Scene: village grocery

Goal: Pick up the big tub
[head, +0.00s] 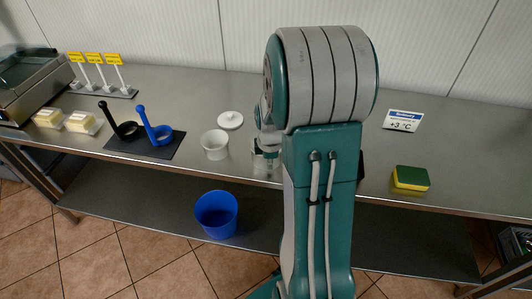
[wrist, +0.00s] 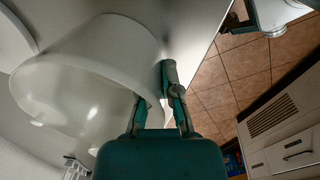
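In the head view, a white round tub (head: 215,152) stands upright on the steel counter. A flat white lid (head: 230,121) lies just behind it. My gripper (head: 264,158) is right of this tub, low over the counter, partly hidden by my arm. In the wrist view, a large white tub (wrist: 110,40) fills the upper left, close to my fingers. My gripper (wrist: 158,85) shows its two fingers apart at the tub's rim. The left finger is partly covered by the rim. I cannot tell whether either finger touches it.
Left on the counter are a black mat (head: 145,148) with black and blue holders, butter blocks (head: 82,122) and yellow signs (head: 93,58). A green-yellow sponge (head: 411,178) and a small sign (head: 403,120) are at right. A blue bin (head: 217,214) stands below.

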